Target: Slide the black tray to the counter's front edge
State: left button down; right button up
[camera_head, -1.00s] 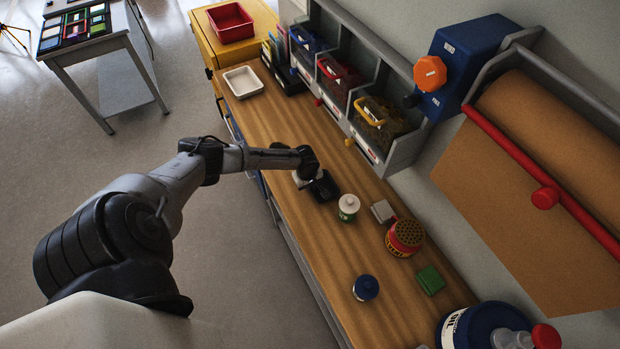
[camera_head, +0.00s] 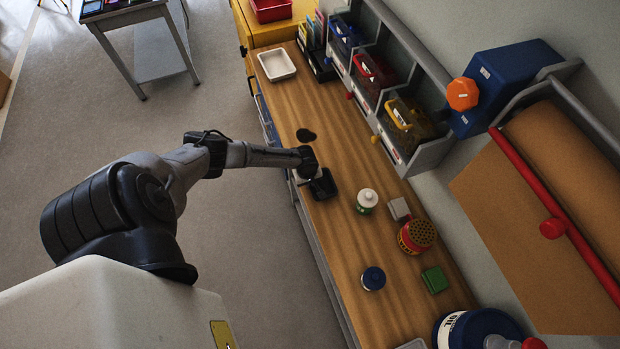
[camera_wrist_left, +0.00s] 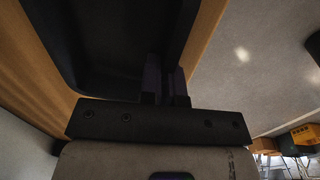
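The black tray (camera_head: 324,188) lies on the wooden counter (camera_head: 338,232), close to its front edge. My left gripper (camera_head: 312,176) reaches down over the tray's near side and partly hides it. In the left wrist view, the tray (camera_wrist_left: 105,60) fills the upper middle, and the fingers of my left gripper (camera_wrist_left: 166,86) are close together at its side wall, appearing shut on it. There, a thin strip of counter (camera_wrist_left: 205,35) shows between the tray and the floor. My right gripper is not in view.
A white-lidded jar (camera_head: 367,200), a grey block (camera_head: 398,208), a red-yellow can (camera_head: 416,236), a blue-lidded jar (camera_head: 373,279) and a green box (camera_head: 435,279) stand to the right. A white tray (camera_head: 276,65) lies farther back.

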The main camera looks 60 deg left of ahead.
pick_arm(q)
jog(key=shift+s, duration=0.1)
dwell(0.3)
jog(key=c, duration=1.2)
grip_release()
jog(key=shift+c, duration=0.2)
jog(key=shift+r, duration=0.1)
notch_tip(320, 180, up, 14)
jog(key=s+p, duration=0.1)
jog(key=shift+f, duration=0.2)
jog(key=shift+s+a, duration=0.1)
